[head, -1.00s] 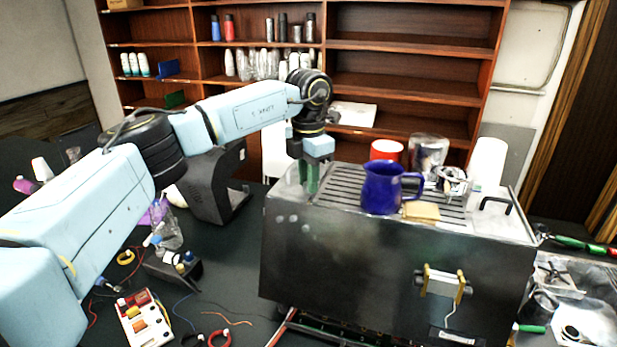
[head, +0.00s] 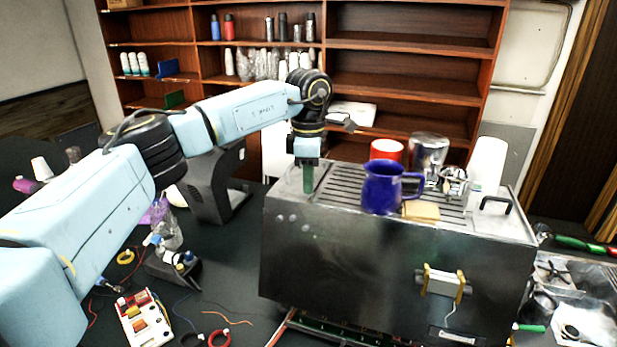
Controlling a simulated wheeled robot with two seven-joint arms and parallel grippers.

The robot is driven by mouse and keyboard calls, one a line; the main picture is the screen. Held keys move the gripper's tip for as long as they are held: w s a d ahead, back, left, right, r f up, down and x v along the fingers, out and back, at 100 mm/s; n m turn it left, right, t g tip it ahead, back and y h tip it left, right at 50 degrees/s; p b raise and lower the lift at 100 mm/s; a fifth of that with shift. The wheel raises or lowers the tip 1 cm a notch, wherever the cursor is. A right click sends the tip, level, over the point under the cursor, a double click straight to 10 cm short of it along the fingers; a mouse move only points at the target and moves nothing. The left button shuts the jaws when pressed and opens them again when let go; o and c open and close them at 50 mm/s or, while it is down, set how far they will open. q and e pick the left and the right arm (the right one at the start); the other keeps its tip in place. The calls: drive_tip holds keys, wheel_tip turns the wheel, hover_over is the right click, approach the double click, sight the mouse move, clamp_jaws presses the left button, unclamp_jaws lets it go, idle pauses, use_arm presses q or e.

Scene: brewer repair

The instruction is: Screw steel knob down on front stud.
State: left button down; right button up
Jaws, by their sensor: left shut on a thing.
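My left gripper (head: 308,180) points straight down at the left end of the brewer's (head: 330,245) top. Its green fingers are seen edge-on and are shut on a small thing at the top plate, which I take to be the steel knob. The knob and the front stud are hidden by the fingers, so I cannot see the thread or how the knob sits. My right gripper is not in view.
A bottle (head: 168,235) and a multimeter (head: 145,318) are on the dark table at left.

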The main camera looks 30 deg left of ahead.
use_arm(q)
drive_tip(key=shift+f, duration=0.15)
drive_tip(key=m, duration=0.4)
drive_tip(key=shift+m, duration=0.4)
drive_tip(key=shift+m, duration=2.3)
drive_tip(key=m, duration=0.4)
drive_tip(key=shift+r+m, duration=0.2)
drive_tip(key=shift+m, duration=0.1)
drive_tip(key=c, duration=0.8)
unclamp_jaws()
